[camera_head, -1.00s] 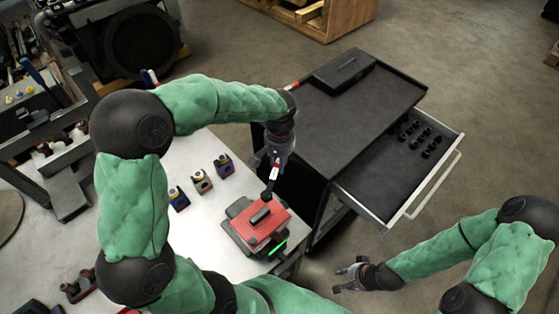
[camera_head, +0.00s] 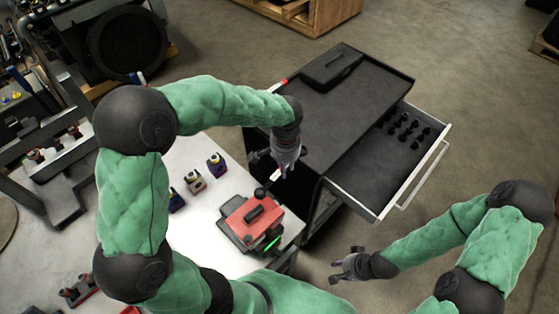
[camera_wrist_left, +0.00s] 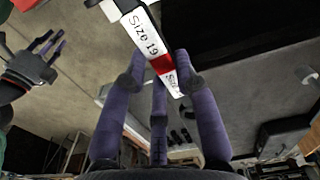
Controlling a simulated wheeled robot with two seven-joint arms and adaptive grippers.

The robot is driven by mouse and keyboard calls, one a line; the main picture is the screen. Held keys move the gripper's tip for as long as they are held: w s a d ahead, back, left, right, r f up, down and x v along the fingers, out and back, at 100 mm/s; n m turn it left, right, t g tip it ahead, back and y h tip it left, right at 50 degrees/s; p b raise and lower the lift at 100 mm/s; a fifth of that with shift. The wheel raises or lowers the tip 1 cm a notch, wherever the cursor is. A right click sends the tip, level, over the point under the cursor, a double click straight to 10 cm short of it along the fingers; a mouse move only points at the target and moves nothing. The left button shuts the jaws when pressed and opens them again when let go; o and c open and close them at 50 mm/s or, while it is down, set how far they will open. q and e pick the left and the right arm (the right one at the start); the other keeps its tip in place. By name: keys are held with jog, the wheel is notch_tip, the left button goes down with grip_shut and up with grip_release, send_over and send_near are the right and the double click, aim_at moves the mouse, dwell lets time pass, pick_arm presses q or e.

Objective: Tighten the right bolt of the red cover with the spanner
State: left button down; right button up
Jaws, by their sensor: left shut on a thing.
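The red cover (camera_head: 250,214), with a black handle on top, sits on a dark block near the white table's right end. Its bolts are too small to make out. My left gripper (camera_head: 279,168) is above and behind the cover, apart from it. It is shut on the spanner (camera_head: 275,175), which shows only as a short white and red piece there. In the left wrist view the spanner (camera_wrist_left: 146,38) has white "Size 19" labels and a red band between the purple fingers. Its far end is out of frame. My right gripper (camera_head: 348,266) is open and empty, right of the table.
A green light (camera_head: 272,243) glows beside the cover. Several small coloured blocks (camera_head: 195,182) stand on the white table (camera_head: 205,240). Behind is a black tool cart (camera_head: 350,100) with an open drawer (camera_head: 385,170) holding black sockets. Open floor lies to the right.

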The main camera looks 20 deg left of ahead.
pick_arm(q)
jog(key=d+m, duration=0.1)
jog(key=s+d+m, duration=0.1)
jog(key=shift+d+m+p, duration=0.1)
jog(key=shift+m+p, duration=0.2)
jog(key=shift+p, duration=0.1)
jog(key=s+d+m+p, duration=0.1)
jog(key=m, duration=0.1)
jog(key=shift+s+d+m, duration=0.3)
jog(key=shift+d, duration=0.05)
jog(key=shift+w+a, duration=0.1)
